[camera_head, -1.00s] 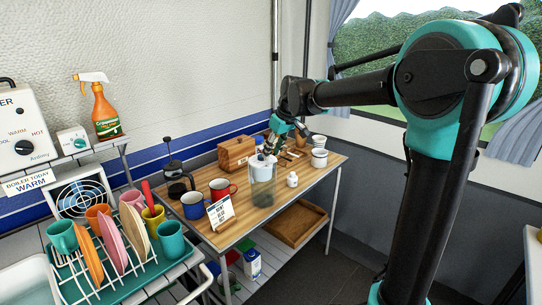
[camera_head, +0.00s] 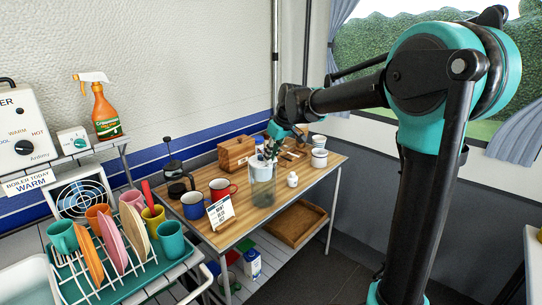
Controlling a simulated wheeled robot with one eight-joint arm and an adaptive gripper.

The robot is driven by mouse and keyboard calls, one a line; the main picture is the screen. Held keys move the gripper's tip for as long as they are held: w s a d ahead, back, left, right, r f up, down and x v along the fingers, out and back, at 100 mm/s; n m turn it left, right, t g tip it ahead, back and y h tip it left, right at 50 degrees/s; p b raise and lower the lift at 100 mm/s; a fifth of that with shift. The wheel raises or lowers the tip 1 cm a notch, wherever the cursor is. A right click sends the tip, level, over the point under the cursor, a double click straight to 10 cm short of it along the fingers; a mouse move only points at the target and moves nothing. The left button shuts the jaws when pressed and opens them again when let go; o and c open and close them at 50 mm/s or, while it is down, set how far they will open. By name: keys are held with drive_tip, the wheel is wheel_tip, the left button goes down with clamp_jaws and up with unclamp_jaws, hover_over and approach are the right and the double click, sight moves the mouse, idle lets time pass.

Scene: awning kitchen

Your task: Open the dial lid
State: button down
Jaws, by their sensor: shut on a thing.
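A clear, greyish canister (camera_head: 263,190) stands on the wooden table. Its white lid (camera_head: 261,170) is on top and looks level. My gripper (camera_head: 268,156) comes down from above right and is shut on the top of the lid, at the dial. The fingers cover the dial, so its shape and turn cannot be made out at this size.
A red mug (camera_head: 221,189), a blue mug (camera_head: 194,206) and a sign (camera_head: 220,212) stand left of the canister. A wooden box (camera_head: 236,153) is behind it. A small white bottle (camera_head: 292,180) and a white cup (camera_head: 319,158) stand to the right.

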drive_tip(key=shift+r, duration=0.1)
drive_tip(key=shift+w+a+r+g+h, duration=0.2)
drive_tip(key=shift+r+g+h, duration=0.1)
drive_tip(key=shift+r+g, duration=0.1)
drive_tip(key=shift+w+a+r+g+h, duration=0.2)
drive_tip(key=shift+r+g+h, duration=0.1)
drive_tip(key=shift+r, duration=0.05)
drive_tip(key=shift+w+a+r+g+h, duration=0.4)
drive_tip(key=shift+w+r+g+h, duration=0.05)
drive_tip(key=shift+r+g+h, duration=0.15)
drive_tip(key=shift+w+a+r+g+h, duration=0.35)
drive_tip(key=shift+w+r+g+h, duration=0.15)
drive_tip(key=shift+r+g, duration=0.1)
drive_tip(key=shift+w+a+r+g+h, duration=0.55)
drive_tip(key=shift+w+g+h, duration=0.1)
drive_tip(key=shift+g, duration=0.15)
drive_tip(key=shift+w+a+r+g+h, duration=0.55)
drive_tip(key=shift+w+g+h, duration=0.1)
drive_tip(key=shift+g, duration=0.15)
